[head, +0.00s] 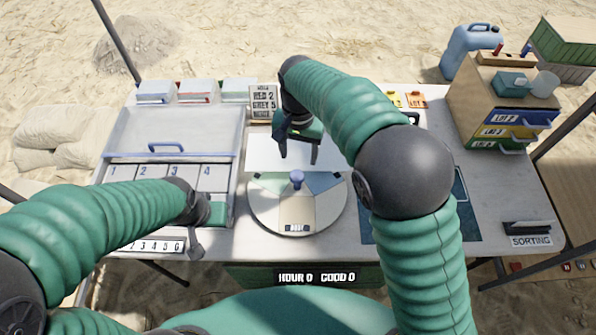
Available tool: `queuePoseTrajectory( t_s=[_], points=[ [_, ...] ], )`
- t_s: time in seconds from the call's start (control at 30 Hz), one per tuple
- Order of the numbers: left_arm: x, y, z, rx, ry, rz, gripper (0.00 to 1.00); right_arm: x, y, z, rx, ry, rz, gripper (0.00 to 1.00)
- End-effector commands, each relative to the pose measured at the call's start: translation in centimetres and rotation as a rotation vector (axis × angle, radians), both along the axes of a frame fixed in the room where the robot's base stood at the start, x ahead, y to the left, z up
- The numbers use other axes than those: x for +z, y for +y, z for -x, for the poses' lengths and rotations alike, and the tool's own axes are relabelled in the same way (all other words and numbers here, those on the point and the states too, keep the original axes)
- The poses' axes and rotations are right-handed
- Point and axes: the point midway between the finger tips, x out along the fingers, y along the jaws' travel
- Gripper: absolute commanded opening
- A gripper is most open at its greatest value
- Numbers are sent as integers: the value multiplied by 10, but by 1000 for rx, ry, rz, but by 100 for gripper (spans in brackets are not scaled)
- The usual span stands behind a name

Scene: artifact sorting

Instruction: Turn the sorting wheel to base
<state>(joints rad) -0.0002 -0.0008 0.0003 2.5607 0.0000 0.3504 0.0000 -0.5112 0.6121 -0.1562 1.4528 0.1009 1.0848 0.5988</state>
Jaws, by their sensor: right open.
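The sorting wheel (265,212) is a round pale disc on the table in the middle of the head view, with coloured sectors and a blue knob (297,178) standing on it. A beige sector faces the front, with a small dark label (297,228) that seems to read BODY. My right gripper (299,155) points down, open and empty, just behind and above the knob, apart from it. My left gripper (195,248) hangs at the front left of the table, beside the numbered tray; its fingers are too small to read. My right arm hides part of the table.
A tray with numbered compartments (228,165) stands left of the wheel. Several boxes line the back edge, beside a tally sign (263,103). A drawer cabinet (475,97) stands at the right back. A SORTING sign (531,240) lies at the front right. A dark blue mat (463,205) is partly hidden.

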Motion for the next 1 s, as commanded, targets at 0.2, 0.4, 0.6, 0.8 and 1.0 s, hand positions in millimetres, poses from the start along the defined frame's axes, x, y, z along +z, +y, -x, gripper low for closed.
queuePoseTrajectory(
  t_s=[0.2, 0.4, 0.6, 0.8, 1.0],
  points=[
    [-7, 0, 0, 0, 0, 0, 36, -59, 1, 1, 2, 3, 2, 59],
    [-9, 0, 0, 1, 0, 0, 36, -92, 1, 1, 1, 0, 1, 59],
    [-9, 0, 0, 0, 0, 0, 36, -100, 0, 0, 0, -1, -1, 59],
    [-9, 0, 0, 0, 0, 0, 36, -99, 1, 1, 1, -2, 1, 52],
    [-9, 0, 0, 0, 0, 0, 36, -99, 1, 0, 1, -2, 1, 26]
  ],
)
